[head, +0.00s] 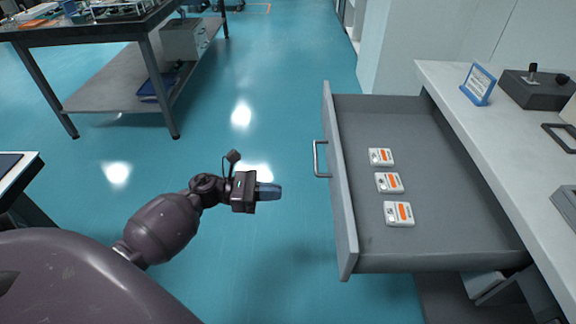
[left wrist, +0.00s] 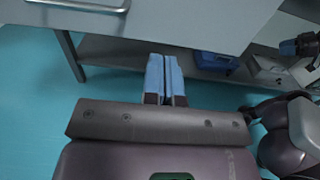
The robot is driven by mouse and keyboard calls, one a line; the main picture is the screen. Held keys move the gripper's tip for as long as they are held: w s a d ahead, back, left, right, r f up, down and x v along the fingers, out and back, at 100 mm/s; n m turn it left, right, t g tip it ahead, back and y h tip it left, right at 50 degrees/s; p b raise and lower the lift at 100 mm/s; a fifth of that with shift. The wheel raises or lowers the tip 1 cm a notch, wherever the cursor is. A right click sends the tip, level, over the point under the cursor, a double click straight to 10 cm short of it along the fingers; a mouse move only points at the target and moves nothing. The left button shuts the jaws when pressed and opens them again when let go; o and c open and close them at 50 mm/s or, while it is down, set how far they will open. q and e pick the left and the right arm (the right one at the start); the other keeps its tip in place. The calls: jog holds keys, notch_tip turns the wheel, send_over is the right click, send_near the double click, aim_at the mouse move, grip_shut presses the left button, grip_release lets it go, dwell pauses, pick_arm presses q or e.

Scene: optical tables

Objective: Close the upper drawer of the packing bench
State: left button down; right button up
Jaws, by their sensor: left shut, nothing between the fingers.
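The upper drawer (head: 435,240) of the packing bench (head: 440,85) stands pulled out to the left, its grey inside in full view. Its front panel (head: 340,190) carries a metal bar handle (head: 320,158). My left gripper (head: 268,191) is shut and empty, left of the drawer front and slightly nearer than the handle, with a gap between. In the left wrist view its blue fingers (left wrist: 165,78) are together, pointing toward the grey drawer front (left wrist: 180,22), with the handle (left wrist: 80,5) at the upper left. What looks like my right gripper (left wrist: 290,46) shows partly at the right edge; its jaws are unclear.
Several small white-and-orange packs, such as one pack (head: 398,214), lie in the drawer. A blue sign (head: 478,84) and a dark control box (head: 535,90) stand on the bench top. Another table (head: 85,32) is at the upper left. The floor around my left gripper is clear.

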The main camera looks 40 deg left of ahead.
aim_at(335, 193)
pick_arm(q)
jog(key=x, duration=1.1)
jog(key=shift+w+d, duration=0.45)
jog(key=shift+d, duration=0.1)
